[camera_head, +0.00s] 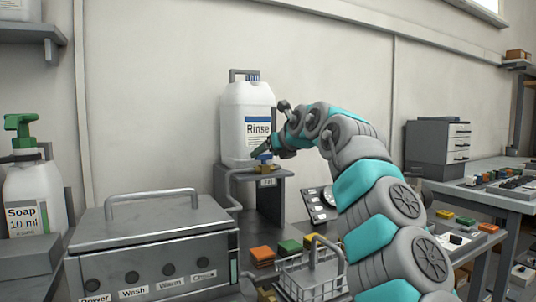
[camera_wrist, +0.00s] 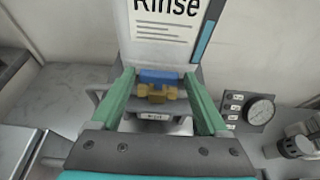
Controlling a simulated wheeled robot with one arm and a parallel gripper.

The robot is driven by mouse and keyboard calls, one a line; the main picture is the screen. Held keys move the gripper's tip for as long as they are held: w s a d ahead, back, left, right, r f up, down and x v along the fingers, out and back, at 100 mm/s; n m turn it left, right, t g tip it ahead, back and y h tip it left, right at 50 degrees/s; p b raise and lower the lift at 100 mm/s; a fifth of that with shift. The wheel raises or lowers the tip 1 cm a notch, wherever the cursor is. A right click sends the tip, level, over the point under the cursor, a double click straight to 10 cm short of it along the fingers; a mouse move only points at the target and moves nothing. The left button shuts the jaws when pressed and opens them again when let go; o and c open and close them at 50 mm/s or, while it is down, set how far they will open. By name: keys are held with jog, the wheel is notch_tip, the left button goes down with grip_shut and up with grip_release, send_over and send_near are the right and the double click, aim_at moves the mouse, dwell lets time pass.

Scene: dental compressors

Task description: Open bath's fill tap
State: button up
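The tap has a blue handle (camera_wrist: 160,76) on a brass body (camera_wrist: 158,94), below the white Rinse container (camera_head: 247,122). In the head view the blue handle (camera_head: 265,156) sits at the shelf edge, above a small label that is hard to read. My gripper (camera_wrist: 160,73) is open. Its two green fingers stand left and right of the handle in the wrist view, with gaps on both sides. In the head view my gripper (camera_head: 262,149) is close by the tap; I cannot tell whether it touches. The metal bath (camera_head: 150,255), with several labelled knobs, stands at lower left.
A Soap bottle (camera_head: 35,195) with a green top stands at the left. A wire basket (camera_head: 312,275) and coloured blocks (camera_head: 262,256) lie below the tap. A gauge panel (camera_wrist: 248,109) is right of the tap. A drawer cabinet (camera_head: 438,148) stands at the right.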

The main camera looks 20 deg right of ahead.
jog(key=shift+s, duration=0.15)
jog(key=shift+s, duration=0.25)
jog(key=b+v, duration=0.2)
jog(key=v, duration=0.5)
jog(key=shift+r, duration=0.1)
